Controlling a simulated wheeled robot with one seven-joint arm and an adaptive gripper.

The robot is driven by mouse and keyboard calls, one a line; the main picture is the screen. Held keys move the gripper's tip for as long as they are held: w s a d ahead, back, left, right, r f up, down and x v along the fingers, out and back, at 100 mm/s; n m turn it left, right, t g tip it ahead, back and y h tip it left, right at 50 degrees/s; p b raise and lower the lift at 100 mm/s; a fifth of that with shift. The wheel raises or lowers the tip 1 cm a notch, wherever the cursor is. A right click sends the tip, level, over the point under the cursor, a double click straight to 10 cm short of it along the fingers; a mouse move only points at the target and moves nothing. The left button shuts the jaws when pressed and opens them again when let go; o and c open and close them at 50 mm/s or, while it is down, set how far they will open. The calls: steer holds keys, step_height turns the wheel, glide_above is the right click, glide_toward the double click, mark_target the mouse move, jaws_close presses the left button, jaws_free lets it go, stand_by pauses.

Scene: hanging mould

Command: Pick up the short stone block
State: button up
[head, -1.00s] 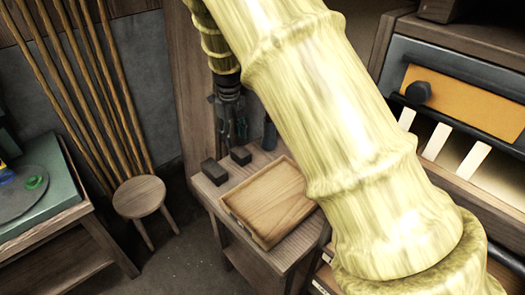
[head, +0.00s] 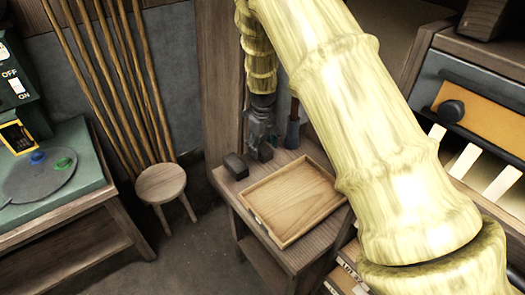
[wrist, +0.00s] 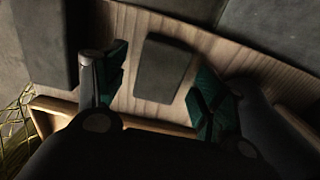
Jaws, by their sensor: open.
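A short dark grey stone block (head: 265,152) lies on the small wooden table, behind the tray. In the wrist view the same block (wrist: 163,72) shows between my two dark green-padded fingers, with bare wood visible on both sides of it. My gripper (head: 262,140) points down just above and behind this block and is open, and its fingers partly cover it in the head view. A second, larger-looking dark block (head: 236,166) lies to its left; in the wrist view it fills the upper left (wrist: 45,42). Any contact with the fingers cannot be told.
A shallow wooden tray (head: 247,203) takes up most of the small table (head: 312,247), and its rim (wrist: 150,122) shows in the wrist view. A dark upright vessel (head: 292,133) stands behind the tray. A round stool (head: 160,184) and tall poles are at the left.

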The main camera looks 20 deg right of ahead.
steer(key=shift+f, duration=1.2)
steer(key=c, duration=1.4)
steer(key=shift+o, duration=0.2)
steer(key=shift+r, duration=0.1)
